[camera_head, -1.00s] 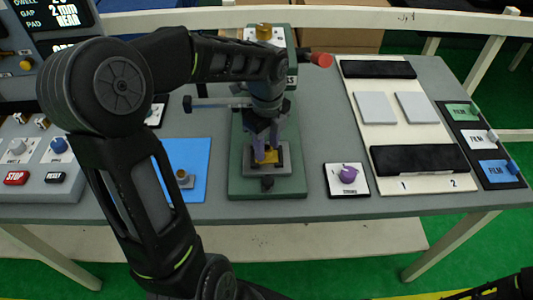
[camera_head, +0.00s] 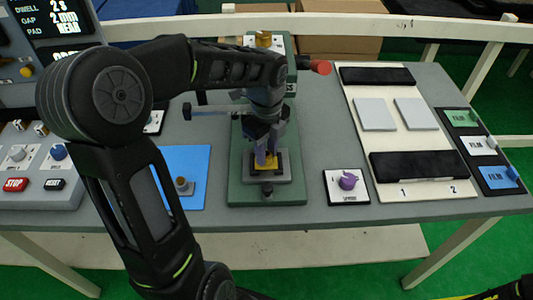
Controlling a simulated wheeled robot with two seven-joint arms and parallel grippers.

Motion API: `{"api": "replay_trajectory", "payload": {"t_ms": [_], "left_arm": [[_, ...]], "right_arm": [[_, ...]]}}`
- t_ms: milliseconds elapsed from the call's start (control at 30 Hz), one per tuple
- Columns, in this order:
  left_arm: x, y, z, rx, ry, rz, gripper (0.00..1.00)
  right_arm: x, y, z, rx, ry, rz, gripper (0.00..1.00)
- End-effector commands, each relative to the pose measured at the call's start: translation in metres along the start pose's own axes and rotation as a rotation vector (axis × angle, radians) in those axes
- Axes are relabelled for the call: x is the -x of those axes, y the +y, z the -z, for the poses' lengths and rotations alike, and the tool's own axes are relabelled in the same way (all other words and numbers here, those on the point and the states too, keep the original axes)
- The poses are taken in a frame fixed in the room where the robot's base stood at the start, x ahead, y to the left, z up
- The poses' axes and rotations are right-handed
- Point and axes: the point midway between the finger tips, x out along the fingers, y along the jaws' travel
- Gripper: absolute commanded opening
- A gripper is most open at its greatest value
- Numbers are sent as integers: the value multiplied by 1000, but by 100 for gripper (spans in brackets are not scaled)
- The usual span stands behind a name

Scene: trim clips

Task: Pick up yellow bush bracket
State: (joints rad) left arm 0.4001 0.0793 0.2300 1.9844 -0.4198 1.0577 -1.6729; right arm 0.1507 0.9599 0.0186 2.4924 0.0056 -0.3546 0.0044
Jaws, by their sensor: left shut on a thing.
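The yellow bush bracket (camera_head: 277,166) sits at the grey-and-black seat on the green press base, in the middle of the table. My left gripper (camera_head: 266,160) points down over it and is shut on it; the fingers cover part of the bracket. I cannot tell whether the bracket touches the seat. Only a small part of my right arm (camera_head: 520,288) shows at the lower right corner; its gripper is out of view.
The green press (camera_head: 235,192) has a red-ended lever (camera_head: 320,67). A blue mat (camera_head: 197,200) with a small bushed part lies to its left. A purple knob (camera_head: 348,180) and a white board (camera_head: 425,190) stand to the right. A control panel (camera_head: 35,188) is at the left.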

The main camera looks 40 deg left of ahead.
Motion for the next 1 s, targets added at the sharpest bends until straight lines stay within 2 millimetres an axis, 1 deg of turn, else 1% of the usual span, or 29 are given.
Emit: {"api": "replay_trajectory", "payload": {"t_ms": [167, 267, 367, 467, 633, 667, 700, 800, 900, 1000], "left_arm": [[14, -1, 0, 0, -2, 3, 0], [28, -1, 0, 1, -2, 5, 0], [48, -1, 0, -1, -2, 6, 0], [73, -2, 0, 0, -3, 8, 0], [121, -1, 0, -1, -1, 7, 0], [137, 0, 0, -1, 0, 4, 0], [146, 0, 0, -1, 0, 2, 0], [162, 0, 0, 0, 0, 1, 0], [172, 0, 0, 0, 0, 1, 0], [176, 0, 0, 0, 0, 0, 0]], "right_arm": [[-1, 0, 0, 0, 0, 0, 36], [-2, 0, 0, 0, 1, 1, 36], [-3, 1, 0, 1, 1, 1, 36], [-4, 1, 0, 1, 1, 1, 36], [-5, 2, 1, 1, 2, 2, 36], [10, -4, 0, 0, 0, 0, 36], [19, -6, -2, -2, -3, -3, 36], [32, -10, -4, -5, -8, -8, 36], [41, -11, -4, -9, -11, -13, 36], [45, -12, -4, -10, -14, -15, 36]]}}
